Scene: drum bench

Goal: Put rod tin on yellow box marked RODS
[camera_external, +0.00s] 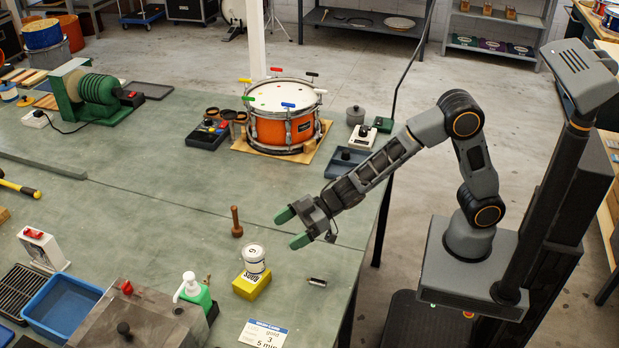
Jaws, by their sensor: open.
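A white tin (254,256) with a pale lid bearing a dark mark is upright at the near right of the green bench. It appears to rest on top of a yellow box (252,289); the view is too small to show the contact clearly. Dark lettering like RODS shows where tin and box meet. My gripper (291,229) has green fingertips spread apart, with nothing between them. It is above the bench, up and to the right of the tin, apart from it.
A wooden peg (236,222) stands left of my gripper. A small dark-and-silver piece (317,282) lies right of the box. An orange drum (284,126) stands farther back. The bench middle is clear.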

